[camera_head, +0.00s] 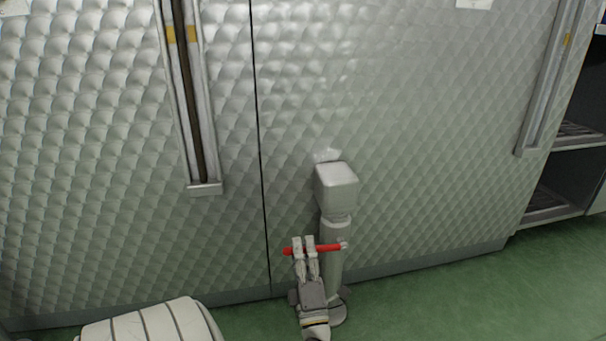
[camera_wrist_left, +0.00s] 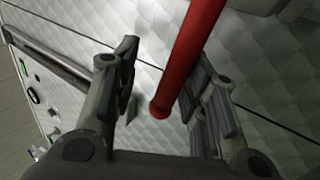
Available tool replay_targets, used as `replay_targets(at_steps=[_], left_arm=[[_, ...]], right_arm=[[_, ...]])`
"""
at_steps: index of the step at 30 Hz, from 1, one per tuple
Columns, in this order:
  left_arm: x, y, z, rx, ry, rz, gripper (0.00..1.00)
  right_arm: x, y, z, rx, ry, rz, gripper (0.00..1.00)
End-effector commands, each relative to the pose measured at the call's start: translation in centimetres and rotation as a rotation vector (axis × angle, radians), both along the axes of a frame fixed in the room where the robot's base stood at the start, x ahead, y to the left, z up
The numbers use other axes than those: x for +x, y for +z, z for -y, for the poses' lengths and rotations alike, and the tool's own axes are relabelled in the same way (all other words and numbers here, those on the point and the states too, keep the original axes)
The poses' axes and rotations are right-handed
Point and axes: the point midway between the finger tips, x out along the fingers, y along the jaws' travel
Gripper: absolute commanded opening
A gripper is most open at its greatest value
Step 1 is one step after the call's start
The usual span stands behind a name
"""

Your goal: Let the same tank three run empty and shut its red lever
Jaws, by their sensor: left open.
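The quilted steel tank (camera_head: 420,130) fills the right of the head view; no number on it is readable. Its outlet (camera_head: 336,188) is a grey box with a pipe going down. The red lever (camera_head: 328,247) sticks out level to the left from the pipe. My left gripper (camera_head: 304,241) is at the lever's free end, fingers pointing up across it. In the left wrist view the lever (camera_wrist_left: 186,62) lies between the two open fingers (camera_wrist_left: 160,90), its rounded end towards the middle; contact is not clear. My right gripper is not in view.
A second quilted tank (camera_head: 90,150) adjoins on the left past a dark seam. Its sight gauge (camera_head: 190,100) shows a dark brown strip. The right tank's gauge (camera_head: 550,80) looks plain grey. Dark shelves (camera_head: 555,200) stand far right. Green floor (camera_head: 450,300) is clear at lower right.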

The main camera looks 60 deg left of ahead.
Motion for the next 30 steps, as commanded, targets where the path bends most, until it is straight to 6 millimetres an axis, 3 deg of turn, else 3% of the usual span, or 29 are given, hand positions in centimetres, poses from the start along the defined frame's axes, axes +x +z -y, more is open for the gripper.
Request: replay_targets(at_steps=[6, 12, 30], left_arm=[[-0.1, 4.2, 0.0, 0.002, 0.002, 0.011, 0.38], [-0.1, 6.6, 0.0, 0.002, 0.002, 0.010, 0.38], [-0.4, 7.1, 0.4, 0.002, 0.001, 0.004, 0.38]], right_arm=[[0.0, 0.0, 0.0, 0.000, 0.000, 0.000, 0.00], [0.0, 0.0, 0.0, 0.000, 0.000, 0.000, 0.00], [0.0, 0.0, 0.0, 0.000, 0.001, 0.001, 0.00]])
